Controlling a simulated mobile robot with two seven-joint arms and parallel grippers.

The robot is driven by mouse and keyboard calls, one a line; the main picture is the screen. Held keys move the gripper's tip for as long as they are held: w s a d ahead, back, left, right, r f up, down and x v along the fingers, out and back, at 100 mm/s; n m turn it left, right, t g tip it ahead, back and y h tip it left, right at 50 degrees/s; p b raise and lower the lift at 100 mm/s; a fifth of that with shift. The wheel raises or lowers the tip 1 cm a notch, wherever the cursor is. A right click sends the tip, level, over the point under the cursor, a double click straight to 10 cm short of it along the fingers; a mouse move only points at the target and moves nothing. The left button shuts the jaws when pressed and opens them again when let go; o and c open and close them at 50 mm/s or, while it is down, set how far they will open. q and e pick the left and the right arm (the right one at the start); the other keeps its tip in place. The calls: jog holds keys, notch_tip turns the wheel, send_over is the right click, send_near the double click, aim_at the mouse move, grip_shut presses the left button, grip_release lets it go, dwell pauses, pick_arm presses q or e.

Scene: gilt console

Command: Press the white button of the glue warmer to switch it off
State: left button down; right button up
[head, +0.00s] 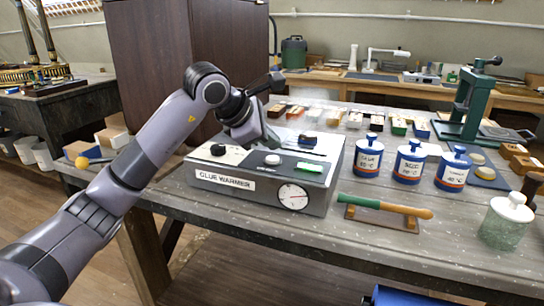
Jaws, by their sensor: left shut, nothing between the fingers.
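The glue warmer (256,205) is a grey box with a labelled front, standing on the workbench in the head view. On its top is a round white button (272,160), with a green lit indicator (310,167) to its right and a black knob (217,149) to its left. My left gripper (270,138) is shut and empty. Its tips are just above the white button in the picture; a small gap shows between them, and I cannot tell the exact height. The button is fully visible. My right gripper is out of view.
A dial gauge (292,196) is on the warmer's front. Blue-and-white jars (410,163) stand to the right, with a green-and-orange handled tool (385,207) before them. A glass jar (506,222) stands at far right. A dark brown cabinet (150,60) rises behind my arm.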

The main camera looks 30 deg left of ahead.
aim_at(270, 159)
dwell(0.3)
pick_arm(q)
jog(key=shift+f+b, duration=0.35)
jog(key=shift+f, duration=0.15)
jog(key=shift+f+b, duration=0.3)
jog(key=shift+f, duration=0.1)
dwell(0.6)
jog(key=shift+r, duration=0.1)
jog(key=shift+r+p, duration=0.75)
jog(key=shift+r, duration=0.1)
notch_tip(270, 159, up, 6)
jog(key=p, duration=0.5)
